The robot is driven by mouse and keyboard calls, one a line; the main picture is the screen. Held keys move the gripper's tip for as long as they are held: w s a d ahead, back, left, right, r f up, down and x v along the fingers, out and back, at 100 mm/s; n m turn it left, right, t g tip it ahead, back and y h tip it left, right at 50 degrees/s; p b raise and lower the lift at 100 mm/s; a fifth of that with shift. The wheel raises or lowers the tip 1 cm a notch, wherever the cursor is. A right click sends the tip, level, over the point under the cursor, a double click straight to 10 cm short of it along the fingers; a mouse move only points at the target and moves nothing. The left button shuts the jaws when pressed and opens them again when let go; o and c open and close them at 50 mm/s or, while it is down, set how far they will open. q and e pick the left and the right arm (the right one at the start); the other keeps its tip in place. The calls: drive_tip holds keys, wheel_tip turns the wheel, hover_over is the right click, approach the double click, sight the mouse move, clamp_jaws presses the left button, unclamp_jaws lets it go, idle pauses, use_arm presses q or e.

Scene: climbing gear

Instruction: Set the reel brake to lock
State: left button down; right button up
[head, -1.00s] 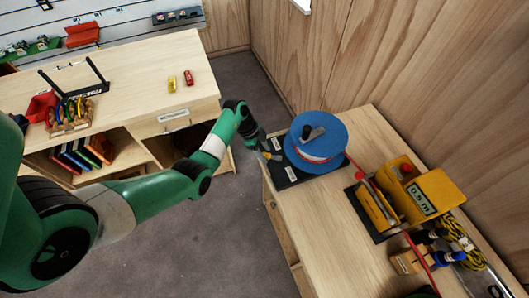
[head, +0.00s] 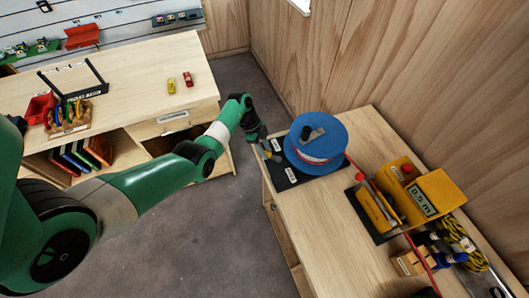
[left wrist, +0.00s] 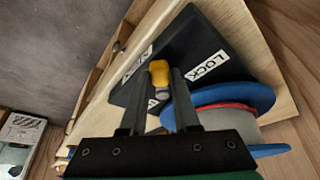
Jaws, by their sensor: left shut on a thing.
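The blue cable reel (head: 322,138) stands on a black base plate (head: 313,178) on the right-hand bench. My left gripper (head: 268,150) is at the plate's left edge, beside the reel. In the left wrist view, its two fingers (left wrist: 160,78) are shut on the yellow knob of the brake lever (left wrist: 158,68). The white LOCK label (left wrist: 207,66) lies right of the knob. Another white label (left wrist: 137,63), hard to read, lies to its left. The knob sits between these two labels. The lever's lower part is mostly hidden by the fingers. My right gripper is out of view.
A yellow device (head: 415,195) marked 0.5 m stands right of the reel, with a red strap running past it. A wooden block (head: 412,262) and coiled yellow rope (head: 455,235) lie farther right. A second bench (head: 140,85) stands left, across open floor.

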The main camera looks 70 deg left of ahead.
use_arm(q)
drive_tip(key=c, duration=0.6)
unclamp_jaws()
drive_tip(key=shift+c, duration=0.2)
drive_tip(key=shift+r, duration=0.1)
drive_tip(key=shift+a+r+p, duration=0.1)
drive_tip(key=shift+r+p, duration=0.2)
drive_tip(key=shift+r, duration=0.05)
drive_tip(key=p+v, duration=0.3)
drive_tip(key=v, duration=0.7)
drive_tip(key=shift+s+a+r+p, duration=0.2)
drive_tip(key=shift+r+p, duration=0.1)
